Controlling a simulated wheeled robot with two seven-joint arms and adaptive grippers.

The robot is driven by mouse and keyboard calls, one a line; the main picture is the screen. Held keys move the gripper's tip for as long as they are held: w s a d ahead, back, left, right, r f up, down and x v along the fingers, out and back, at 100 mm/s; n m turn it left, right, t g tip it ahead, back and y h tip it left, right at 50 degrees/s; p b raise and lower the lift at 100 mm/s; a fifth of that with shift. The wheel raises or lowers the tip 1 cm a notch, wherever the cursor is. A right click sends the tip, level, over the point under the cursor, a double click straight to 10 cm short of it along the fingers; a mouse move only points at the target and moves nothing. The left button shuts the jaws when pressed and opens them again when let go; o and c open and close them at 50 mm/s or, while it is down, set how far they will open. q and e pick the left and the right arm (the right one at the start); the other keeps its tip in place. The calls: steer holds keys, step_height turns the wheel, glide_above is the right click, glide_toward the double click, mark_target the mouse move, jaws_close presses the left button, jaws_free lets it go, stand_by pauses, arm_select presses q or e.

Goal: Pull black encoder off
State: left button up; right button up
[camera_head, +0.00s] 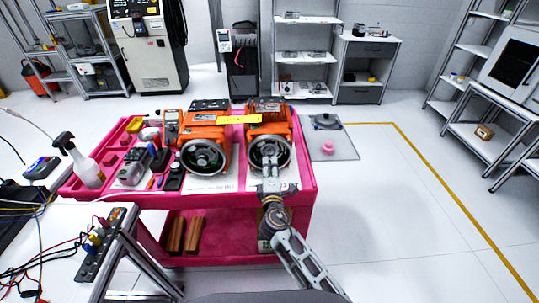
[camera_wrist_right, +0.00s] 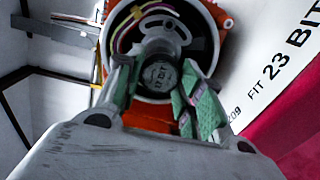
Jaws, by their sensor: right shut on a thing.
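Two orange servo motors stand side by side on the pink cart (camera_head: 303,185), the left one (camera_head: 207,128) and the right one (camera_head: 268,118). Each has a round open end facing me. My right gripper (camera_head: 269,170) is at the open end of the right motor. In the right wrist view, my right gripper (camera_wrist_right: 160,92) has its green-padded fingers shut on the black encoder (camera_wrist_right: 160,73), a round dark cylinder with lettering on its face. The encoder sits at the middle of the motor's round housing (camera_wrist_right: 205,25), with coloured wires beside it. My left gripper is not in view.
A metal bench (camera_head: 95,225) with cables stands at the front left. The floor on the right is clear.

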steer(key=shift+s, duration=2.4)
